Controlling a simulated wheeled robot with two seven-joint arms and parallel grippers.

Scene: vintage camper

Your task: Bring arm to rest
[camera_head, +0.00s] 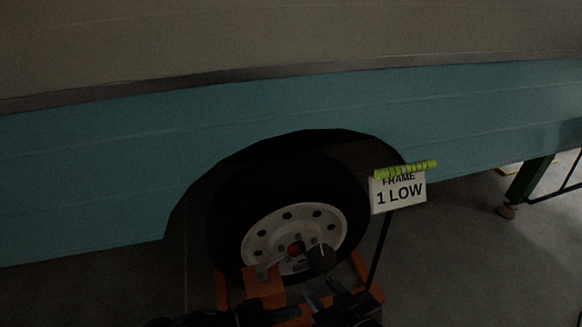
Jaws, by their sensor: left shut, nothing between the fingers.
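My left gripper (288,313) is at the bottom edge of the head view, low in front of the orange frame around the wheel. Its fingers are shut with nothing between them, and the arm behind it is dark and partly cut off. My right gripper (320,289) is a little higher and to the right. Its two grey fingers look spread apart and empty, just below the wheel, though the picture is dark here.
The wheel (257,238) of the teal camper (100,185) stands in an orange frame (362,272). A dark round part (321,257) shows before its hub. A "FRAME 1 LOW" sign (400,196) with a yellow-green bar (406,169) stands right.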

